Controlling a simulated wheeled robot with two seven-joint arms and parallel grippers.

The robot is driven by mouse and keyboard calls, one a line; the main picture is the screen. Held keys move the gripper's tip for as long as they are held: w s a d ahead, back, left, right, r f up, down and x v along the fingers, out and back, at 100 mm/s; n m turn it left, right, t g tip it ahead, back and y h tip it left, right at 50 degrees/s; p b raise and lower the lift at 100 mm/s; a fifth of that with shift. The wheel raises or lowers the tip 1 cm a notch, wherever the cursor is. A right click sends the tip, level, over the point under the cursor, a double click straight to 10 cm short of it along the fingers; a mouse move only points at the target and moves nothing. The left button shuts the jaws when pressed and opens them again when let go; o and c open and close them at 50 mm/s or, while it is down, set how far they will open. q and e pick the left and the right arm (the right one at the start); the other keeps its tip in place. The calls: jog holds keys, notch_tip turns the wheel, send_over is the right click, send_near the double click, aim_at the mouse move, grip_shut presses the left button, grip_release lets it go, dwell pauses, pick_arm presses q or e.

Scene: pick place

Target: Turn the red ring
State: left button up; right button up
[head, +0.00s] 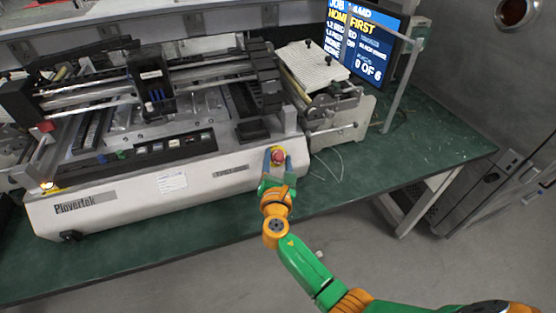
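The red ring (278,156) is a small red round knob on a yellow patch at the front right of the white machine (150,190). My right gripper (278,161) is at the machine's front face, with its two fingers apart on either side of the red ring. Whether the fingers touch the ring cannot be told. The green and orange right arm reaches in from the lower right. My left gripper is not in view.
The machine stands on a green table (415,160). A screen (358,45) stands at the back right, beside a white ribbed pad (312,66). A thin cable (328,165) lies on the table right of the gripper. Floor is open in front.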

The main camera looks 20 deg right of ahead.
jog(key=shift+o, duration=1.2)
jog(key=shift+w, duration=0.15)
jog(key=v, duration=0.7)
